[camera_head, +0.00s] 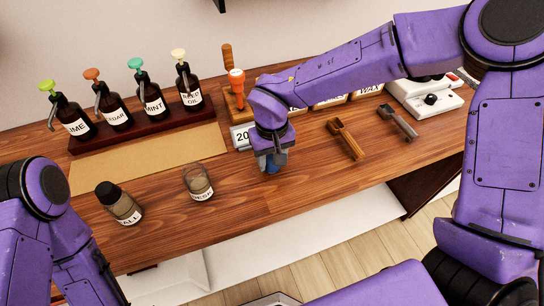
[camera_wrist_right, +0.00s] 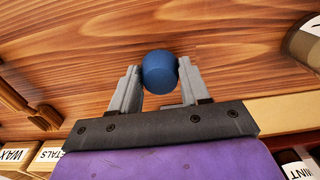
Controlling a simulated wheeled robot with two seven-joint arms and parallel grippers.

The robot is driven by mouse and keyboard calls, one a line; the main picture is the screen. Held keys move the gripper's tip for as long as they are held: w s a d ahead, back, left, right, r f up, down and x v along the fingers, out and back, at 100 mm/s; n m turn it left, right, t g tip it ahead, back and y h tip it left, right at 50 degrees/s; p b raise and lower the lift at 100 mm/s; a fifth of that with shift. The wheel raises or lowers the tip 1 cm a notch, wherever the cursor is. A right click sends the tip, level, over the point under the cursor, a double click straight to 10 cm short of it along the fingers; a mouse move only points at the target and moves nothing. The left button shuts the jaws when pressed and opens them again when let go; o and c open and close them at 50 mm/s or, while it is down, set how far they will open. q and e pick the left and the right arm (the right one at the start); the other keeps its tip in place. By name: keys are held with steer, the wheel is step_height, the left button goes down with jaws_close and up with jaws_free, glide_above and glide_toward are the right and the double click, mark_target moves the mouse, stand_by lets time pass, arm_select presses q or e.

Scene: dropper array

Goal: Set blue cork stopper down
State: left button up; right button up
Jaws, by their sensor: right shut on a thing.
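The blue cork stopper (camera_wrist_right: 159,72) is between the fingertips of my right gripper (camera_wrist_right: 158,84), which is shut on it. In the head view, the right gripper (camera_head: 272,160) points down at the wooden table, right of the clear glass jar (camera_head: 198,182), and only a little of the blue stopper (camera_head: 271,169) shows below the fingers. I cannot tell whether the stopper touches the tabletop. The clear jar has no stopper in it. A second jar (camera_head: 122,207) at the left has a dark stopper on top. My left arm shows at the lower left; its gripper is out of view.
Pump bottles (camera_head: 115,112) stand in a dark rack (camera_head: 135,133) behind a tan mat (camera_head: 150,158). A wooden scoop (camera_head: 345,139) and a grey scoop (camera_head: 397,124) lie to the right. A white device (camera_head: 425,97) stands at the far right. The table around the gripper is bare.

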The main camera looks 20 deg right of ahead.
steer(key=o, duration=1.2)
steer(key=shift+f, duration=0.15)
step_height(320, 180, up, 12)
steer(key=shift+r, duration=0.2)
